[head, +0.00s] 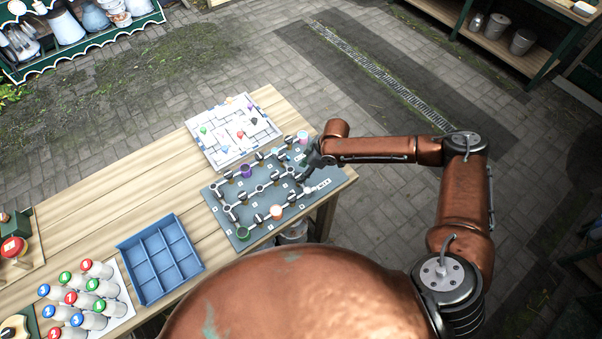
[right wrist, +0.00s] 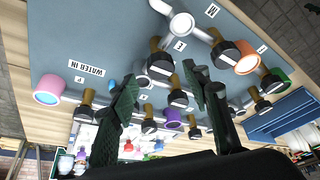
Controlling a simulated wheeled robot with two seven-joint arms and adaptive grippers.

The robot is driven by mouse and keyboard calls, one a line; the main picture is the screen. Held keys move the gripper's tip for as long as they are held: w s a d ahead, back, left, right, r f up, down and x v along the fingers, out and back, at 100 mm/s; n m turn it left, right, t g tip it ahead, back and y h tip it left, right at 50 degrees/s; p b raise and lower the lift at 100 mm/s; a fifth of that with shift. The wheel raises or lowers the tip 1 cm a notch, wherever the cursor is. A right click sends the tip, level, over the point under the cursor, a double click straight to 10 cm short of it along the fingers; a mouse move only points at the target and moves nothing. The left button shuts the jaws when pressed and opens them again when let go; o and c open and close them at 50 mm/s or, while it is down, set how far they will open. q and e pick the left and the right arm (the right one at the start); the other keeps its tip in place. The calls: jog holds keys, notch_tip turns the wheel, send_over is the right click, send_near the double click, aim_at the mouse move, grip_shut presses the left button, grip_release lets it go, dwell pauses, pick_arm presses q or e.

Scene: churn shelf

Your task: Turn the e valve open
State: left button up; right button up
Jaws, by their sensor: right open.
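The grey valve board (head: 215,203) lies on the wooden table, with white pipes and several black-capped valves on brass stems. My right gripper (head: 312,160) is over the board's right end. In the right wrist view its two dark fingers (right wrist: 162,80) are spread apart, with nothing held. An E label (right wrist: 180,45) is on the board beside a black-handled valve (right wrist: 160,68), which shows just beyond the gap between the fingertips. I cannot tell the distance from the fingers to that handle. Other valves show past the fingers. My left gripper is not in view.
A white maze-like board (head: 215,150) lies behind the valve board. A blue divided tray (head: 140,262) and several capped bottles (head: 85,300) stand to the left.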

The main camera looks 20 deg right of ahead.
jog(key=shift+x, duration=1.45)
jog(key=shift+c, duration=0.3)
jog(key=c, duration=1.1)
jog(key=shift+d, duration=0.1)
